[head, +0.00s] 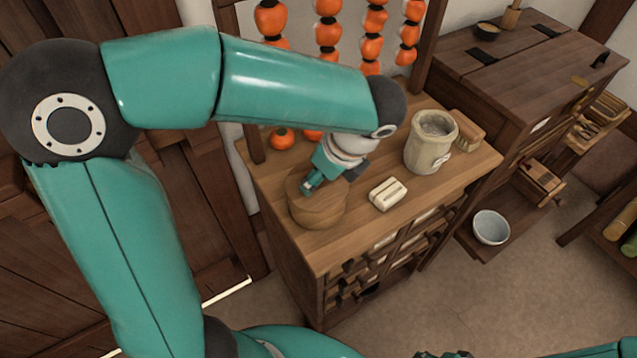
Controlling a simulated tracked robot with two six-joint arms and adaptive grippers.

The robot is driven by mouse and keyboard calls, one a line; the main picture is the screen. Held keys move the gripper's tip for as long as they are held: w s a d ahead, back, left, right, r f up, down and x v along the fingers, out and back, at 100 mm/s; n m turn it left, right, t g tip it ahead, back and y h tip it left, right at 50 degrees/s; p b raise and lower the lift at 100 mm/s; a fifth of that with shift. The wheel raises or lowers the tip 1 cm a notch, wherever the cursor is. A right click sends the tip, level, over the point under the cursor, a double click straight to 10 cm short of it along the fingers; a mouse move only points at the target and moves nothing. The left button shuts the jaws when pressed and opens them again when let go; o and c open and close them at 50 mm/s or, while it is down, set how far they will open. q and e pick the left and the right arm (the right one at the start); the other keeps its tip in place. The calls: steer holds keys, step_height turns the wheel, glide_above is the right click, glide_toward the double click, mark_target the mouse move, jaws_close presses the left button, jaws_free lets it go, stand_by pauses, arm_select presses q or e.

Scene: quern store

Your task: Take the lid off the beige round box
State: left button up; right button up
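The beige round box (318,212) is a wooden, drum-shaped box standing upright near the left end of the wooden cabinet top. Its upper part is partly covered by my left gripper (311,183), which reaches down over it from the right. The gripper's fingers are at the top of the box, at the lid's level. I cannot tell whether they touch or grip the lid, or whether they are open or shut. The lid's edge is not clearly distinguishable. Dark parts at the bottom edge seem to be my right gripper (441,354), mostly cut off.
On the cabinet top (372,228) are a small cream block (388,194), a beige jar (430,143), a brush (467,130) and orange fruits (283,138). Strings of orange fruit (328,35) hang behind. A white bowl (491,227) sits on a low shelf at right.

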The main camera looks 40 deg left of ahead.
arm_select(q)
jaws_close()
steer(key=shift+r, duration=0.2)
